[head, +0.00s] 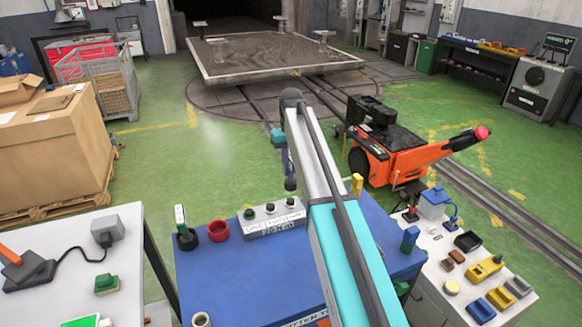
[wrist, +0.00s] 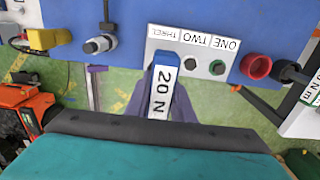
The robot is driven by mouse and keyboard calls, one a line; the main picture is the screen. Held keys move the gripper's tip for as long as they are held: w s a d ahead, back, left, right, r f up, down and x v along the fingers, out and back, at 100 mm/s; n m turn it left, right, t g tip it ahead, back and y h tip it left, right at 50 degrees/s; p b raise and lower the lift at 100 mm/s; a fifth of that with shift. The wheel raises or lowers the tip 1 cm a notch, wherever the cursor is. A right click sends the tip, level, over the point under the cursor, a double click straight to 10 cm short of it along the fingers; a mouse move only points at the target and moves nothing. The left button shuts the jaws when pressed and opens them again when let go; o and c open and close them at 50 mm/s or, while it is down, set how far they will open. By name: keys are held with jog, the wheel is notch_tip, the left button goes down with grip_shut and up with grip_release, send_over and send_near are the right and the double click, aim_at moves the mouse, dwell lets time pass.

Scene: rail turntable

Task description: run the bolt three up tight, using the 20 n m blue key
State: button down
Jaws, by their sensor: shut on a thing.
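The blue key (wrist: 166,62), its white label reading "20 N", is clamped in my gripper (wrist: 165,85), whose purple fingers show at its sides. In the head view my gripper (head: 280,138) hangs beyond the arm, over the right end of a grey bolt block (head: 276,228). The block also shows in the wrist view (wrist: 205,55), upside down, with labels ONE, TWO and THREE. Bolts one (wrist: 217,67) and two (wrist: 190,65) are in plain sight there. The key covers bolt three's place; I cannot tell whether it touches the bolt.
The block stands on a blue table (head: 225,285). A red ring (head: 218,231) and a black holder with a tagged key (head: 185,238) are left of it. A yellow piece (head: 357,183) stands at the table's right back. An orange cart (head: 395,155) is beyond.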

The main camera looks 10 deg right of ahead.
aim_at(291, 182)
jog(key=shift+f+b, duration=0.4)
jog(key=shift+f, duration=1.1)
jog(key=n+p, duration=0.1)
jog(key=n, duration=0.2)
jog(key=shift+n, duration=0.3)
jog(key=n, duration=0.3)
jog(key=shift+n+p, duration=0.35)
jog(key=shift+n, duration=0.05)
jog(key=shift+n+p, duration=0.4)
jog(key=shift+n, duration=2)
